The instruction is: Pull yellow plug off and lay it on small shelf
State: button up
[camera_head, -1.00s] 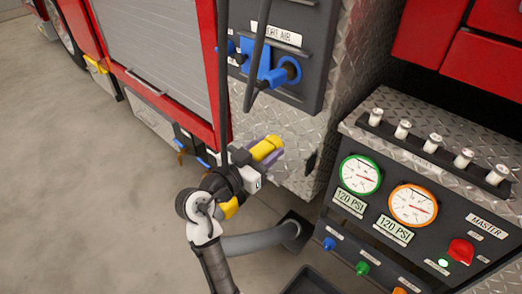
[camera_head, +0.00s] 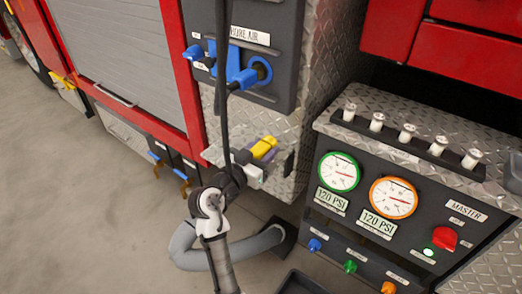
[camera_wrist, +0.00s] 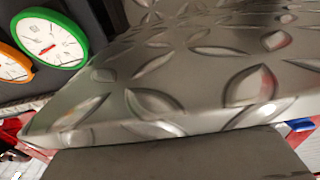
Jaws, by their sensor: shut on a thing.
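The yellow plug (camera_head: 264,147) is in my gripper (camera_head: 256,155) in the head view. My gripper is shut on it, with purple finger parts beside it. Plug and gripper are in front of the diamond-plate corner of the red truck, left of the gauge panel, and the plug looks clear of any socket. The wrist view shows neither the plug nor the fingertips. I cannot tell for sure which surface is the small shelf; a dark tray (camera_head: 303,284) shows partly at the bottom edge of the head view.
The gauge panel (camera_head: 360,212) stands right, with a green-ringed gauge (camera_head: 339,172) and an orange-ringed one (camera_head: 393,198). A blue coupling (camera_head: 247,75) sits above my gripper. A dark cable hangs close by. A diamond-plate ledge (camera_wrist: 190,75) fills much of the wrist view.

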jog(key=shift+f+b, duration=0.3)
jog(key=shift+f, duration=0.1)
jog(key=o, duration=1.4)
jog(key=shift+s+a, duration=0.1)
jog(key=b+v, duration=0.2)
jog(key=v, duration=1.1)
jog(key=shift+s+a, duration=0.15)
jog(key=shift+s, duration=0.15)
